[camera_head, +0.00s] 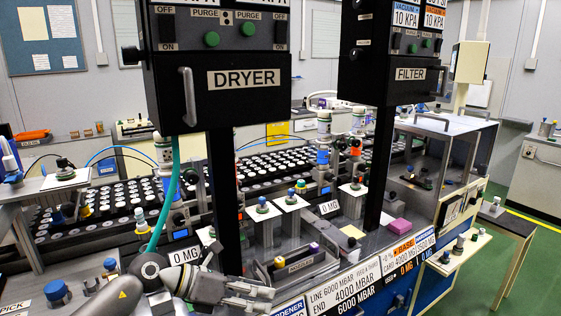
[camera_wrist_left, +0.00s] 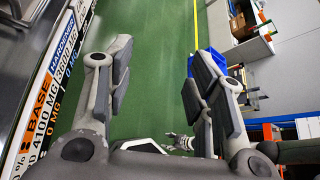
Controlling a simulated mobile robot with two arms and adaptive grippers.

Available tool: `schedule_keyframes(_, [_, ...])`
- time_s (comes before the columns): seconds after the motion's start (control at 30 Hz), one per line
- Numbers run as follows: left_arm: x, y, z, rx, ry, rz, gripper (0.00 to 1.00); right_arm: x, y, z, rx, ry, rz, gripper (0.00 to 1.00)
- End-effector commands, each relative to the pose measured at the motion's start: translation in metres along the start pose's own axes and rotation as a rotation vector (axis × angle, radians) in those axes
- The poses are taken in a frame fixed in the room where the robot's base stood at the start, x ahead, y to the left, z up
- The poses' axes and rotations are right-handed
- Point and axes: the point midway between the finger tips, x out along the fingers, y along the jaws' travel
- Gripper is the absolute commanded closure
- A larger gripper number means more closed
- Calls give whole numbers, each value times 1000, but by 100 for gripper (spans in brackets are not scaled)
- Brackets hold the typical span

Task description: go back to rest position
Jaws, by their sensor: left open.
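My left gripper (camera_head: 264,298) is at the bottom of the head view, in front of the bench's front edge. Its two fingers are apart with nothing between them. In the left wrist view the left gripper (camera_wrist_left: 163,55) is also open and empty, with green floor behind the gap. A small grey, gripper-like shape (camera_wrist_left: 180,142) shows low in the left wrist view. It may be my right gripper, but it is too small to tell its state. No right gripper shows in the head view.
The bench front with its label strip (camera_head: 372,280) lies close to my left gripper. Black DRYER (camera_head: 245,97) and FILTER (camera_head: 395,88) boxes stand on posts above the bench. A small side shelf (camera_head: 462,250) stands at the right. Green floor (camera_wrist_left: 160,25) is open beside the bench.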

Motion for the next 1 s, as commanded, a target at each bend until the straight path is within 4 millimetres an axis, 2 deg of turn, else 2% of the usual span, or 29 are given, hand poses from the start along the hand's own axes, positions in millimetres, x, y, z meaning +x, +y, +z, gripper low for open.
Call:
schedule_keyframes(0.03, [12, -21, 9, -60, -109, -66, 51, 0, 0, 0, 0, -1, 0, 45])
schedule_keyframes(0.1, [18, -44, 26, -158, -266, -142, 51, 0, 0, 0, 0, -1, 0, 45])
schedule_keyframes(0.23, [9, -67, 55, -383, -549, -255, 51, 0, 0, 0, 0, 0, 0, 45])
schedule_keyframes(0.33, [-10, -68, 68, -590, -755, -314, 51, 0, 0, 0, 0, 0, 0, 45])
schedule_keyframes(0.4, [-26, -59, 70, -749, -891, -339, 51, 0, 0, -1, 0, 0, 0, 45])
schedule_keyframes(0.47, [-41, -48, 66, -894, -1002, -351, 51, 0, 0, -1, 0, 1, 1, 45])
schedule_keyframes(0.53, [-57, -31, 54, -1071, -1125, -349, 51, 0, 1, -2, 0, 2, 1, 45])
schedule_keyframes(0.67, [-82, 5, 10, -1417, -1327, -305, 51, 0, 1, -3, 0, 4, 1, 45])
schedule_keyframes(0.77, [-95, 28, -42, -1694, -1457, -234, 51, 0, 1, -4, 0, 5, 1, 45])
schedule_keyframes(0.87, [-102, 40, -104, -1972, -1560, -124, 51, 0, 1, -4, 0, 5, 1, 45])
schedule_keyframes(0.9, [-104, 41, -132, -2085, -1593, -70, 51, 0, 1, -4, 0, 5, 1, 45])
schedule_keyframes(1.0, [-104, 33, -198, -2345, -1648, 84, 51, 0, 1, -4, 0, 5, 1, 45])
